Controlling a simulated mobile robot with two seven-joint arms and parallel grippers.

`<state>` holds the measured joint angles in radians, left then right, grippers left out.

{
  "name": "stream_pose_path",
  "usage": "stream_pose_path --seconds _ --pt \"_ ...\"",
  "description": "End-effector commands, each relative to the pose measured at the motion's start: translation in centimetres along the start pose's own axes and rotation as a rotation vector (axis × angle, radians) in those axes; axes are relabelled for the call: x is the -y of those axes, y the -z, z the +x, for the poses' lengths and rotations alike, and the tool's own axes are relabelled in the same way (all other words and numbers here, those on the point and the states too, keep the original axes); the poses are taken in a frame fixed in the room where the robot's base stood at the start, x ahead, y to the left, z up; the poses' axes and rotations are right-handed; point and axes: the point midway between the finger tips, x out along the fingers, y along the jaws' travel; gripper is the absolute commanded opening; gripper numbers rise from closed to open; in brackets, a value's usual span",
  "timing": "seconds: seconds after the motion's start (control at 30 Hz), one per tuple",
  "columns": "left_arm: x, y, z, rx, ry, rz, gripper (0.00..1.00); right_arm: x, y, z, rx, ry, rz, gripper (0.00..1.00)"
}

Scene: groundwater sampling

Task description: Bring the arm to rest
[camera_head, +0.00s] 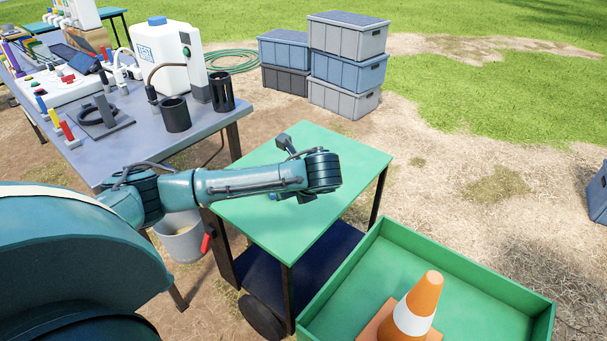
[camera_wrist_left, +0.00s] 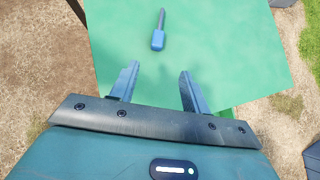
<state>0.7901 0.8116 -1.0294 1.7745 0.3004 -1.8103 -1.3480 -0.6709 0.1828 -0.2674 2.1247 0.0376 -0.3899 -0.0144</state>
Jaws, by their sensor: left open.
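My left arm reaches in from the left in the head view, over the green-topped cart (camera_head: 335,150). My left gripper (camera_wrist_left: 158,78) is open and empty in the wrist view, its two fingers apart above the green top. In the head view the arm's wrist hides most of it. A small blue-handled tool (camera_wrist_left: 158,38) with a dark shaft lies on the green top, just beyond the fingertips in the wrist view, apart from them. My right gripper is not in view.
A grey workbench (camera_head: 215,118) at left holds a white container (camera_head: 166,58), black cups and other gear. A bucket (camera_head: 180,240) stands under the arm. A green tray (camera_head: 470,315) with an orange cone (camera_head: 419,300) is at the front right. Stacked crates (camera_head: 345,70) stand behind.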

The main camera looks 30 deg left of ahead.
Motion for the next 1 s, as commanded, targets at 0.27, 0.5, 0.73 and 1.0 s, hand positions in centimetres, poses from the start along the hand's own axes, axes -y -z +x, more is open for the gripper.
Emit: stream_pose_path --seconds 0.27,0.5,0.73,1.0 --pt "0.2 0.7 0.0 -0.013 0.012 -0.007 0.47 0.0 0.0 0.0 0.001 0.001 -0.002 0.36" --pt "2.4 11.3 -1.5 -0.273 0.208 -0.210 0.47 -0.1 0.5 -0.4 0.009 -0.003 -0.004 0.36" --pt "2.7 22.5 -6.2 -0.692 0.329 -0.657 0.47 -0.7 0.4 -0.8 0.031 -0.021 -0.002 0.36" --pt "-1.0 28.1 -11.1 -1.099 0.255 -1.349 0.47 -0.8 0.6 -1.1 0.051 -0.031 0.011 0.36"
